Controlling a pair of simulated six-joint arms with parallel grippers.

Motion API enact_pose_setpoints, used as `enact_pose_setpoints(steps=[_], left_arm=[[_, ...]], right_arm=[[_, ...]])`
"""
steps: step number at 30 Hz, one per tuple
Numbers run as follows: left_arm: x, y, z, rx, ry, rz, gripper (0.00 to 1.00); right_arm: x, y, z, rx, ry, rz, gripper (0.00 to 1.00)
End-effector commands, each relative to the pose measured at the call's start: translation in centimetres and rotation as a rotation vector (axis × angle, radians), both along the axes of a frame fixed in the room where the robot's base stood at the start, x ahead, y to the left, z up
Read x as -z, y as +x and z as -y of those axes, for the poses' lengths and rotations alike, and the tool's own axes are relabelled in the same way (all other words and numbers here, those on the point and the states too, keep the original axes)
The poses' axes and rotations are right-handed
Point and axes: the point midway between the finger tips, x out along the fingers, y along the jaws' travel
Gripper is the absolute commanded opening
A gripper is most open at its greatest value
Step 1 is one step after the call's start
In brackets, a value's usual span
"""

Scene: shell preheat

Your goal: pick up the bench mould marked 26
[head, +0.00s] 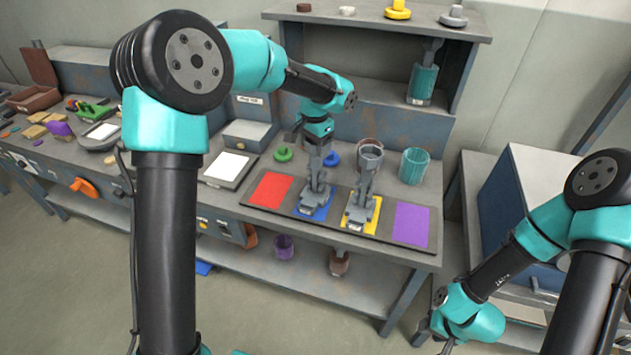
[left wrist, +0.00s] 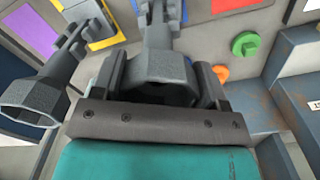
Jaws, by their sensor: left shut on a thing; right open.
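A grey mould (head: 317,182) with a broad top, narrow neck and flat labelled foot stands on the blue square (head: 312,208). My left gripper (head: 316,143) is shut around its upper part from above; the grip also shows in the left wrist view (left wrist: 158,80). A similar grey mould (head: 364,185) with an open cup top stands on the yellow square (head: 372,224), and in the left wrist view (left wrist: 40,95) it lies at the left. The numbers on both labels are too small to read. My right arm is low at the right; its fingers are not visible.
The dark mat (head: 390,240) also bears a red square (head: 269,189) and a purple square (head: 411,223). Behind are a green knob (head: 283,154), a blue knob (head: 332,158) and a teal cup (head: 414,166). A shelf unit (head: 395,100) stands at the back.

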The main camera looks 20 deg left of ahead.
Motion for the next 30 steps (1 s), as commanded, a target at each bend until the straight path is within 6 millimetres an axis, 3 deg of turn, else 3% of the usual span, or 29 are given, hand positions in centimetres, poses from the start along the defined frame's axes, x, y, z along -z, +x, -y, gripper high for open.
enact_pose_setpoints(steps=[14, 23, 30], left_arm=[[0.0, 0.0, 0.0, 0.0, 0.0, 0.0, 0.08], [-0.2, 0.0, 0.0, 0.0, 0.0, 0.002, 0.07], [-1.5, 0.0, 0.0, 0.0, -0.001, 0.003, 0.07]], right_arm=[[0.0, 0.0, 0.0, 0.0, 0.0, 0.0, 0.43], [0.0, 0.0, 0.0, 0.0, 0.0, 0.0, 0.43], [0.0, 0.0, 0.0, 0.0, 0.0, 0.0, 0.43]])
